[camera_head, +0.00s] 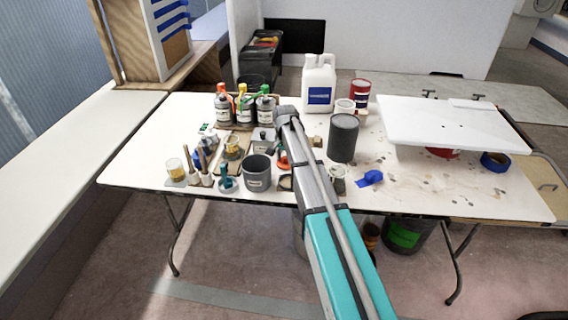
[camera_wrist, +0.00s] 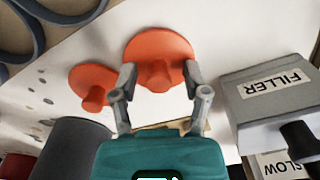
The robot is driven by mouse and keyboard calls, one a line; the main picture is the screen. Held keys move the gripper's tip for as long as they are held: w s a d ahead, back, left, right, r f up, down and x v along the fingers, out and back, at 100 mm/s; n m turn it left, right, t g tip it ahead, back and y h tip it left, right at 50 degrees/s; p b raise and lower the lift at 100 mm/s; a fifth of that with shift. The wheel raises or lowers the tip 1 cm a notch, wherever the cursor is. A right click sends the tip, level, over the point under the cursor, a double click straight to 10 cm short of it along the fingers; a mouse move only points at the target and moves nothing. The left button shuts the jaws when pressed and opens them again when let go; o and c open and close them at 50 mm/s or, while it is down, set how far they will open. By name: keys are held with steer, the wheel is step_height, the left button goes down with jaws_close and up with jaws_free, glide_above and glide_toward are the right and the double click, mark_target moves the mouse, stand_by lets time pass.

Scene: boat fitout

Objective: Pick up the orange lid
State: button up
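In the wrist view, a round orange lid (camera_wrist: 160,45) with a knob in its middle lies just beyond my gripper (camera_wrist: 163,86). The two fingers are spread, one on each side of the knob, with nothing visibly clamped between them. Whether they touch the lid I cannot tell. A second, smaller orange disc with a knob (camera_wrist: 93,84) lies to its left. In the head view only a bit of orange (camera_head: 283,162) shows beside my arm; my gripper is hidden there behind the arm.
A grey box marked FILLER (camera_wrist: 275,95) stands close right of the fingers in the wrist view. A dark cylinder (camera_wrist: 72,148) is at lower left. In the head view, a grey pot (camera_head: 257,174), a dark can (camera_head: 343,138) and bottles (camera_head: 244,108) crowd the table (camera_head: 130,160).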

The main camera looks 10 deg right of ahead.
mark_target(285, 157)
jaws_close()
steer(key=shift+r, duration=0.2)
step_height(285, 157, up, 3)
steer(key=p, duration=0.3)
steer(key=shift+f, duration=0.1)
steer(key=s+r+p, duration=0.9)
steer(key=s+p, duration=0.1)
steer(key=s, duration=0.4)
steer(key=shift+r, duration=0.4)
steer(key=shift+s, duration=0.15)
